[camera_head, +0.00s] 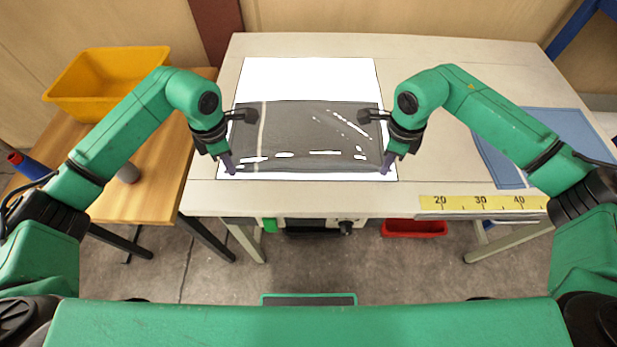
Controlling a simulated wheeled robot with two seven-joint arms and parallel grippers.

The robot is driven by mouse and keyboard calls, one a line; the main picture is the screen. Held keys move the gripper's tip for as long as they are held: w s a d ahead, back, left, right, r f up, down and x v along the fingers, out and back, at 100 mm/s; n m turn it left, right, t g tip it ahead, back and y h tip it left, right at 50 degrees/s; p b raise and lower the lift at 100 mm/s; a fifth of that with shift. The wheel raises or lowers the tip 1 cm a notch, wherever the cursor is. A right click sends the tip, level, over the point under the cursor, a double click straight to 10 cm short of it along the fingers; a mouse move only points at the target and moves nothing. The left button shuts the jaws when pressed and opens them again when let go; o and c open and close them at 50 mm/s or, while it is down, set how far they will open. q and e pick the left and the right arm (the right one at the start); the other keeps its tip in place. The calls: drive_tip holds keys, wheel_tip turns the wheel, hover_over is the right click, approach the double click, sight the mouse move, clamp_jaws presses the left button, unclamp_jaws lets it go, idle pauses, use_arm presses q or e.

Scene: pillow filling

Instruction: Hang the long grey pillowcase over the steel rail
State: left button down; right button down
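The long grey pillowcase (310,135) lies flat across a white sheet (310,78) on the table. It is dark grey and looks sheer, with a pale vertical band near its left end and white streaks on it. My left gripper (229,166) points down at its near left corner. My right gripper (386,167) points down at its near right corner. Their fingers are seen nearly edge-on, so I cannot tell whether they are open or shut, or whether they touch the cloth. I cannot make out a steel rail in this view.
A yellow bin (105,85) stands on a wooden side table (150,195) at the left, with a small grey object (128,173). A blue mat (540,135) and a yellow ruler strip (480,203) lie at the table's right. A red tray (413,228) is below the front edge.

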use_arm(q)
drive_tip(key=shift+f, duration=0.15)
use_arm(e)
drive_tip(key=shift+s+f, duration=0.1)
drive_tip(key=shift+f, duration=0.05)
